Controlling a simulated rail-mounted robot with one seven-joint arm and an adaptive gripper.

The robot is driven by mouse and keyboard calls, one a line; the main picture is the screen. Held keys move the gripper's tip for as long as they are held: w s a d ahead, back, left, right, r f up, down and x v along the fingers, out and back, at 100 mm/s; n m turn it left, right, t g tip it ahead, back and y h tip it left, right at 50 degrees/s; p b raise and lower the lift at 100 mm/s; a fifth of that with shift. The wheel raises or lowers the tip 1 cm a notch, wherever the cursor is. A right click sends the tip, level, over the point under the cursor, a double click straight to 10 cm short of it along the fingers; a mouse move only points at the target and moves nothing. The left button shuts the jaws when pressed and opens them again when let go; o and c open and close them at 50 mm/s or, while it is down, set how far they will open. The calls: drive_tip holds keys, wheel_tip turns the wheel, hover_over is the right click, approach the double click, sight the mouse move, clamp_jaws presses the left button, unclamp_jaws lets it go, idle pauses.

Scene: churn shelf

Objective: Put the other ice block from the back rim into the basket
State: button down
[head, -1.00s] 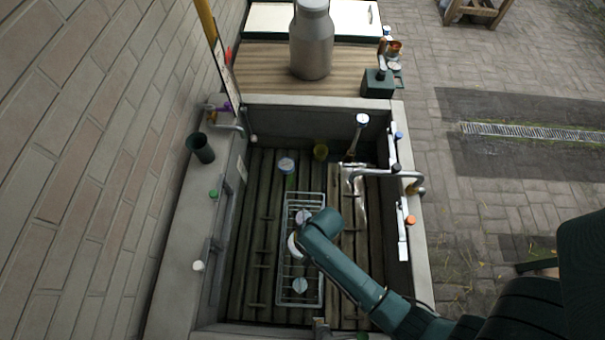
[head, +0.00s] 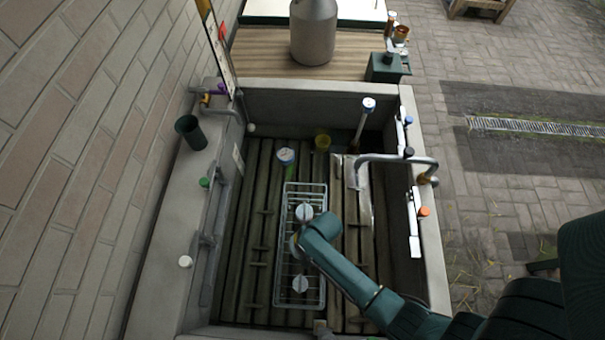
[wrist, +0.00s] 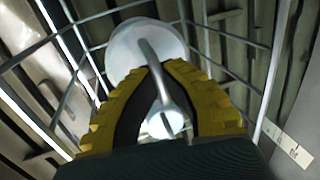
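The wire basket (head: 323,275) stands on the slatted floor of the stone trough. A white round-topped piece (head: 304,211) is inside at its far end and another (head: 300,284) at its near end. My gripper (wrist: 163,70) is over the basket's middle; my arm mostly hides it in the head view. In the wrist view its yellow ridged fingers close around the bent metal handle of a white round piece (wrist: 130,45), with basket wires around it. I cannot tell whether this piece touches the basket's bottom. No ice block is clearly recognisable on the back rim (head: 310,85).
A curved tap (head: 405,160) juts over the trough's right side. A dark green cup (head: 190,131) is on the left rim. A metal churn (head: 313,32) stands behind.

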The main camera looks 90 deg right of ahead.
idle(0.4)
drive_tip(key=c, duration=0.5)
unclamp_jaws()
drive_tip(key=shift+c, duration=0.2)
drive_tip(key=shift+r, duration=0.1)
idle(0.3)
wheel_tip(320, 180, up, 12)
drive_tip(key=p, duration=1.2)
idle(0.7)
